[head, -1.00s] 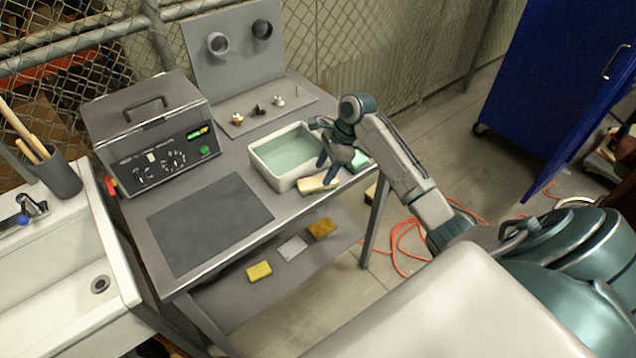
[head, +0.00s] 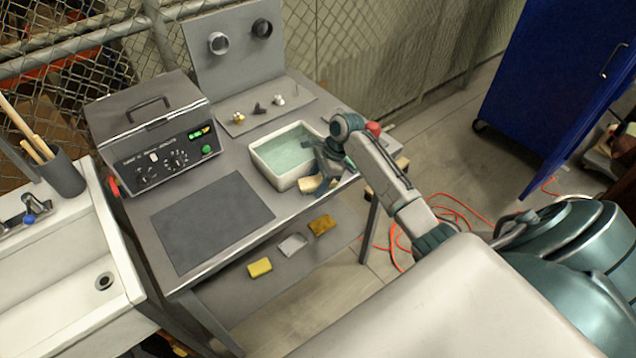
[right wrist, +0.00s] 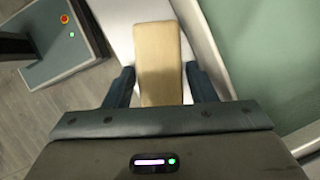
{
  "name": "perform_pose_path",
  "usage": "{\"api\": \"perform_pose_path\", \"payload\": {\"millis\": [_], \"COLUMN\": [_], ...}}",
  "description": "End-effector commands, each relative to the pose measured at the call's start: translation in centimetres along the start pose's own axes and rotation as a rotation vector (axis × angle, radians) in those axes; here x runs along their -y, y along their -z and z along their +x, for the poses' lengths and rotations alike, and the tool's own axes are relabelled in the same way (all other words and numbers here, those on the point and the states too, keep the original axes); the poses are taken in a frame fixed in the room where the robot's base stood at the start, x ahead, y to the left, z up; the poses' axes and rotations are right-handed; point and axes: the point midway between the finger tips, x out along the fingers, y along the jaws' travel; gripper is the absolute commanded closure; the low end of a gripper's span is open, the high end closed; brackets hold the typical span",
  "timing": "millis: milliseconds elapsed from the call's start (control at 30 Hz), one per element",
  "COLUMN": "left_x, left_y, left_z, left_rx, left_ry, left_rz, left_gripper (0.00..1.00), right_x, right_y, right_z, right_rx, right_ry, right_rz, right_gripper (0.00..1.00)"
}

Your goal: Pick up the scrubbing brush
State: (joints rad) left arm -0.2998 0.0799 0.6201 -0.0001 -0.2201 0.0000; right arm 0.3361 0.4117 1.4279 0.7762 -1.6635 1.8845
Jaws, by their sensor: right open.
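The scrubbing brush, a tan wooden block (head: 313,185), lies on the grey table in front of the water tub. It also shows in the right wrist view (right wrist: 160,50), its long side running away from me. My right gripper (head: 322,170) is over it and partly hides it in the head view. In the right wrist view my right gripper's (right wrist: 160,84) two dark fingers are open, one on each side of the brush, with a gap on both sides. I cannot tell how far down the fingers reach beside it. My left gripper is out of view.
The white tub of greenish water (head: 284,158) stands close beside the brush. A control box (head: 155,140) and dark mat (head: 212,220) are farther left on the table. Yellow (head: 260,267), grey (head: 293,244) and brown (head: 322,225) pads lie on the lower shelf.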

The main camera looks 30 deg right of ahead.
Motion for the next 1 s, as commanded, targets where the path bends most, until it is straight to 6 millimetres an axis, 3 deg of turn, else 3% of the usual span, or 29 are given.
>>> {"api": "perform_pose_path", "payload": {"millis": [567, 733, 800, 1000], "left_x": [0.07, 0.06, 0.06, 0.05], "left_y": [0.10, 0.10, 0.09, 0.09], "left_z": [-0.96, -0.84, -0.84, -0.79], "left_rx": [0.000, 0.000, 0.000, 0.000], "left_ry": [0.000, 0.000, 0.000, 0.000], "left_rz": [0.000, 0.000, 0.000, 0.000], "left_gripper": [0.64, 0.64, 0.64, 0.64], "right_x": [-0.04, -0.03, -0.02, -0.03], "right_y": [0.08, 0.12, 0.11, 0.13], "right_z": [0.25, 0.33, 0.32, 0.34], "right_rx": [0.000, 0.000, 0.000, 0.000], "right_ry": [-0.001, -0.001, -0.001, -0.001], "right_rz": [0.000, 0.000, 0.000, 0.000], "right_gripper": [0.49, 0.82, 0.88, 0.88]}}
